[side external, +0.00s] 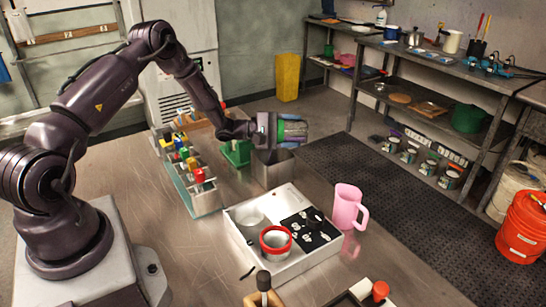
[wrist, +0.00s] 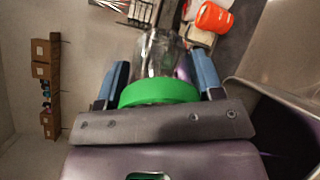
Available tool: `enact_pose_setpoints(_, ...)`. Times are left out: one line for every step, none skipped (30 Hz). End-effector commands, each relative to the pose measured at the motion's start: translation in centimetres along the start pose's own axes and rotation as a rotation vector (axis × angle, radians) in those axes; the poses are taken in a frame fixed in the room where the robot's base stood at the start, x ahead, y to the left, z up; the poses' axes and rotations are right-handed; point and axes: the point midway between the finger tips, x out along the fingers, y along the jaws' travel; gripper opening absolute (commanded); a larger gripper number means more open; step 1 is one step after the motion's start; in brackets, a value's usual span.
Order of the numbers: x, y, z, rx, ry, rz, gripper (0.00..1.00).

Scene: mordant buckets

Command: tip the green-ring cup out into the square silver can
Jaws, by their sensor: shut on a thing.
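The green-ring cup (side external: 293,131) is clear with a green band, and my gripper (side external: 290,131) is shut on it. In the side external view the cup lies about on its side, just above the square silver can (side external: 271,172). In the wrist view the green ring (wrist: 158,92) sits between the blue finger pads, with the clear wall (wrist: 160,55) beyond. The can's rim and dark inside (wrist: 275,115) show at the right there. The cup's contents and the bottom of the can cannot be seen.
A white tray (side external: 236,222) in front of the can holds a red-ring cup (side external: 275,242) and a black card. A pink mug (side external: 346,207) stands right of it. A rack of coloured bottles (side external: 206,200) and a green container (side external: 237,154) stand to the left.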

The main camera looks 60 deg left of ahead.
Motion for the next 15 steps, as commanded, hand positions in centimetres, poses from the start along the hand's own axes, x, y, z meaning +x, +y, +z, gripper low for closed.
enact_pose_setpoints(-0.02,0.06,0.00,0.000,-0.003,0.006,0.32)
enact_pose_setpoints(-0.03,0.07,0.01,0.000,-0.004,0.009,0.32)
enact_pose_setpoints(-0.03,0.09,0.02,0.000,-0.006,0.013,0.32)
enact_pose_setpoints(-0.04,0.14,0.04,0.000,-0.008,0.016,0.32)
enact_pose_setpoints(-0.05,0.18,0.07,0.000,-0.009,0.019,0.32)
enact_pose_setpoints(-0.07,0.23,0.10,0.000,-0.011,0.022,0.32)
enact_pose_setpoints(-0.08,0.26,0.12,0.000,-0.013,0.025,0.32)
enact_pose_setpoints(-0.09,0.30,0.14,-0.001,-0.015,0.028,0.32)
enact_pose_setpoints(-0.14,0.36,0.16,-0.001,-0.017,0.032,0.32)
enact_pose_setpoints(-0.19,0.41,0.17,-0.001,-0.018,0.035,0.32)
enact_pose_setpoints(-0.22,0.45,0.18,-0.001,-0.020,0.038,0.32)
enact_pose_setpoints(-0.25,0.50,0.20,-0.001,-0.022,0.042,0.32)
enact_pose_setpoints(-0.27,0.54,0.22,-0.001,-0.023,0.044,0.32)
enact_pose_setpoints(-0.22,0.45,0.20,-0.001,-0.021,0.038,0.32)
enact_pose_setpoints(0.09,-0.02,0.06,0.004,0.001,-0.008,0.32)
